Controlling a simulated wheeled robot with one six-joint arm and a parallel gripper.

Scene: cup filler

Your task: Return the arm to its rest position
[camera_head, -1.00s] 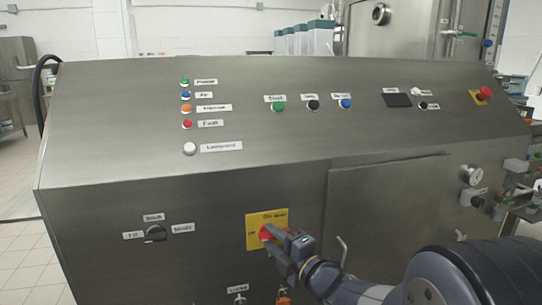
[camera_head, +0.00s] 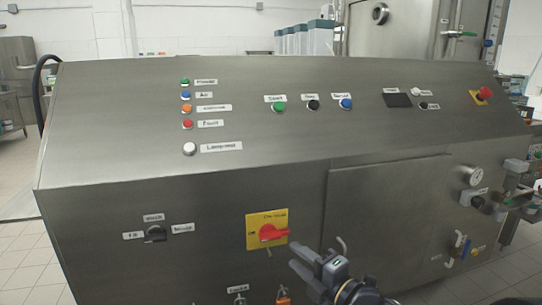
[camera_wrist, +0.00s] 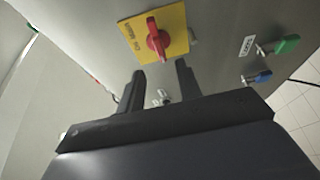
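My gripper (camera_head: 302,262) is in front of the lower part of the machine's front panel, to the right of and below the red rotary switch (camera_head: 272,233) on its yellow plate (camera_head: 251,241). In the wrist view my gripper (camera_wrist: 161,70) shows two dark fingers apart with nothing held between them. The red switch (camera_wrist: 158,38) and yellow plate (camera_wrist: 178,22) are beyond the fingertips and clear of them. In the head view the switch handle lies roughly sideways. Most of my arm is out of the head view at the bottom.
The steel cabinet (camera_head: 120,120) fills the view, with labelled lamps and buttons on its sloped top. A black selector knob (camera_head: 155,233) is at left. A bent door handle (camera_head: 342,246) is just right of my gripper. A gauge (camera_head: 476,177) and valves are at far right.

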